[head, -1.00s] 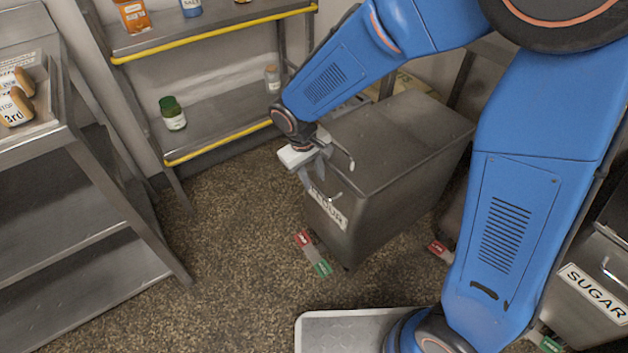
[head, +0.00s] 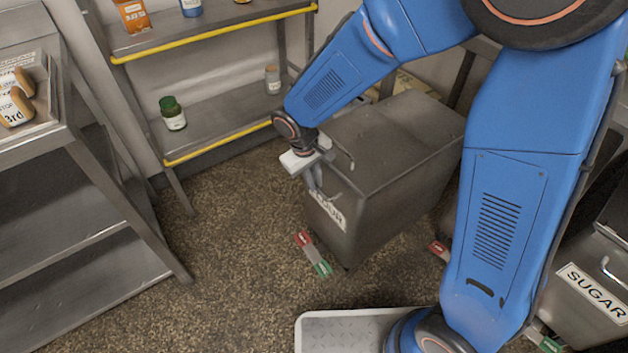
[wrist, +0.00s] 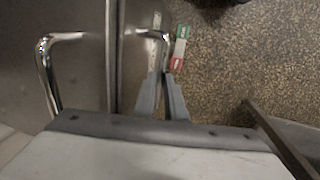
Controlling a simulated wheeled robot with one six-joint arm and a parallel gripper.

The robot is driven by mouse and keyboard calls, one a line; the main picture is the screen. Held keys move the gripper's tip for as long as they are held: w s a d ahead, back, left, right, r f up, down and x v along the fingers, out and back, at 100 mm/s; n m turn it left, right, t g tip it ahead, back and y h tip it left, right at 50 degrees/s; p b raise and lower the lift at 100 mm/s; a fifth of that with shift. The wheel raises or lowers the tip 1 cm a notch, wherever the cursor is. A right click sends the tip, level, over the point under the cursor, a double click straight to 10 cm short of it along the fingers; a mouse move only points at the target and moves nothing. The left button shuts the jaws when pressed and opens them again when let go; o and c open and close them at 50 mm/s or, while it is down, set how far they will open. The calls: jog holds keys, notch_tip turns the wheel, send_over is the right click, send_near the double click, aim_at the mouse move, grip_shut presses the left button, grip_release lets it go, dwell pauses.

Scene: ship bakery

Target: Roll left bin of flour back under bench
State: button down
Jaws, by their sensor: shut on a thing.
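The grey metal flour bin (head: 400,150) stands on the floor in the middle of the head view. Its white label (head: 328,212) is partly covered by my gripper. My gripper (head: 317,187) is at the top of the bin's front face, pointing down, shut on the front handle (wrist: 165,42). In the wrist view my gripper's fingers (wrist: 163,82) meet at the near end of this curved chrome handle. A second chrome handle, the lid handle (wrist: 43,75), is at the left. Red and green pedals (head: 312,254) stick out at the bin's foot.
A sugar bin (head: 572,310) is at the lower right, partly behind my arm. A shelf rack with yellow rails (head: 220,142) stands behind, left of the flour bin. A steel bench (head: 100,190) is at the left. The floor (head: 235,260) between is clear.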

aim_at(418, 118)
jog(key=shift+w+d, duration=0.1)
jog(key=w+d, duration=0.8)
jog(key=d, duration=0.4)
jog(key=w+d, duration=0.8)
jog(key=d, duration=0.4)
jog(key=w+d, duration=0.8)
jog(key=d, duration=0.4)
jog(key=shift+w+d, duration=0.25)
jog(key=shift+w, duration=0.1)
jog(key=c, duration=1.8)
grip_release()
jog(key=shift+d, duration=0.15)
jog(key=shift+r, duration=0.1)
jog(key=r, duration=0.3)
jog(key=a+r, duration=0.1)
jog(key=r, duration=0.3)
jog(key=s+r, duration=0.1)
jog(key=r, duration=0.3)
jog(key=shift+s+a+r, duration=0.1)
jog(key=shift+a+r, duration=0.15)
jog(key=shift+a, duration=0.15)
